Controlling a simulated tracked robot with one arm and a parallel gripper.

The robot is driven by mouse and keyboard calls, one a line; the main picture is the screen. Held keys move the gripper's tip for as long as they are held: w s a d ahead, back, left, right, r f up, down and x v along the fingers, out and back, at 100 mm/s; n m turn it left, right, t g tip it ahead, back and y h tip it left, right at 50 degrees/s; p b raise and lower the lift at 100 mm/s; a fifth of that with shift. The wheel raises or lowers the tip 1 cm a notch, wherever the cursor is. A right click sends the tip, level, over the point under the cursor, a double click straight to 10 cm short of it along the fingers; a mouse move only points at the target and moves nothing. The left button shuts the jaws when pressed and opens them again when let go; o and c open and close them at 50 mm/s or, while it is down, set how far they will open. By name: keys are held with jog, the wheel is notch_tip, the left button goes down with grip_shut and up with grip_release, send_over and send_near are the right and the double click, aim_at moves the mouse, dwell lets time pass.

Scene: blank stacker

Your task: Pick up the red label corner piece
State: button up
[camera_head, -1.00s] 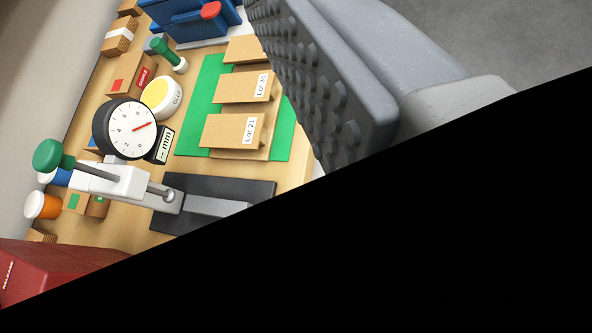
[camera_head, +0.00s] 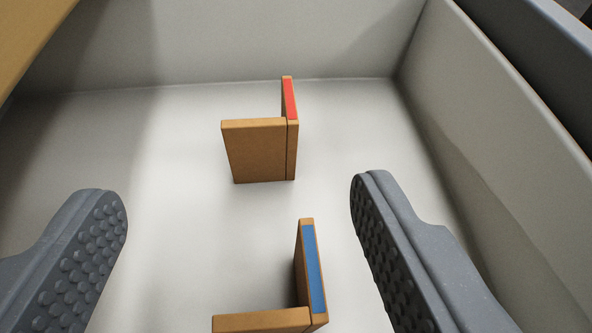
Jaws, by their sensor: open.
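The red label corner piece (camera_head: 258,152) is a brown L-shaped piece standing upright on the pale floor of a bin. Its red label lies along the top edge of the wall that runs away from me. My gripper (camera_head: 238,210) is open and empty. One finger is at the left and the other at the right, wide apart. The red label piece lies beyond the fingertips, between their lines, and nothing touches it. A similar corner piece with a blue label (camera_head: 314,268) stands nearer, between the fingers, its lower part cut off by the frame.
The bin has a pale back wall (camera_head: 240,38) close behind the red label piece and a right wall (camera_head: 500,120) beyond my right finger. A brown-yellow edge (camera_head: 30,35) crosses the top left corner. The bin floor left of the pieces is clear.

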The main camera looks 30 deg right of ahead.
aim_at(261, 131)
jog(key=shift+w+f+b, duration=0.2)
jog(key=shift+f+b, duration=0.3)
jog(key=shift+f, duration=0.35)
jog(key=b+x, duration=0.1)
jog(key=x, duration=0.4)
jog(key=b+x, duration=0.1)
jog(key=x, duration=0.1)
jog(key=shift+d+f+b, duration=0.1)
jog(key=shift+d+b, duration=0.2)
jog(key=shift+d, duration=0.15)
jog(key=c, duration=1)
